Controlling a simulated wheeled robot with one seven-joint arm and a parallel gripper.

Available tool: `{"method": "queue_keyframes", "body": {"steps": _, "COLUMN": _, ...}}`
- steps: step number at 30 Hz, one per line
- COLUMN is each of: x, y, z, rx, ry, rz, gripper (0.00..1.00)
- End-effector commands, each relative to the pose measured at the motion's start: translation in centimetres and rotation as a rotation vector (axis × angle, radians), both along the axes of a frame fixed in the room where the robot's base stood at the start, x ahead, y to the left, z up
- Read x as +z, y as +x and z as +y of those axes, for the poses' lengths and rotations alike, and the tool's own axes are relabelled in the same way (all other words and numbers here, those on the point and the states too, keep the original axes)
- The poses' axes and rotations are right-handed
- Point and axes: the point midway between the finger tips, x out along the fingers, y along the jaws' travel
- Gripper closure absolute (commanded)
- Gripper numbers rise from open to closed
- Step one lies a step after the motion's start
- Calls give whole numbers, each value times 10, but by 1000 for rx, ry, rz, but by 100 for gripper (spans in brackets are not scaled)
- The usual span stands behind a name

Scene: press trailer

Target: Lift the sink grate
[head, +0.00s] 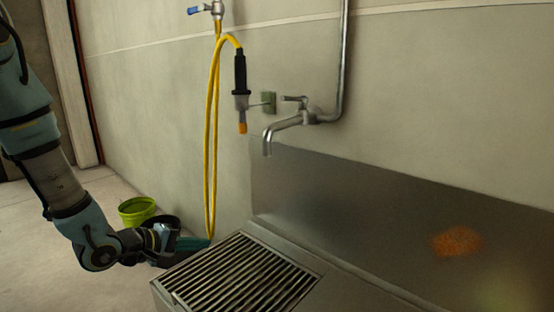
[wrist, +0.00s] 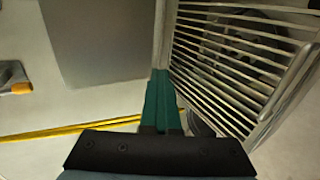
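The sink grate (head: 243,272), a frame of parallel metal bars, lies in the near left part of the steel sink (head: 365,290). In the wrist view the grate (wrist: 235,60) fills the upper right. My gripper (head: 205,243) is just left of the grate's far left corner, at about the height of the sink rim. In the wrist view its green fingers (wrist: 161,80) lie side by side with no clear gap, and nothing shows between them. The tips appear close to the grate's edge; I cannot tell whether they touch it.
A tap (head: 290,122) sticks out from the wall above the sink. A yellow hose (head: 212,140) with a black spray nozzle (head: 240,75) hangs down behind my gripper. A yellow-green bucket (head: 137,210) stands on the floor behind my arm. An orange stain (head: 457,242) marks the backsplash.

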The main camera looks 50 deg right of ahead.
Motion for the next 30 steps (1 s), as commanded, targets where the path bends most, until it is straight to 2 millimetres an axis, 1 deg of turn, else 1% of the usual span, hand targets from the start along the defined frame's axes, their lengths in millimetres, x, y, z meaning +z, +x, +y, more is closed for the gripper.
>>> {"method": "queue_keyframes", "body": {"steps": 16, "x": 40, "y": -2, "z": -35, "rx": -1, "ry": -54, "rz": 0, "gripper": 100}}
{"method": "queue_keyframes", "body": {"steps": 30, "x": 67, "y": -4, "z": -69, "rx": 0, "ry": -97, "rz": 3, "gripper": 100}}
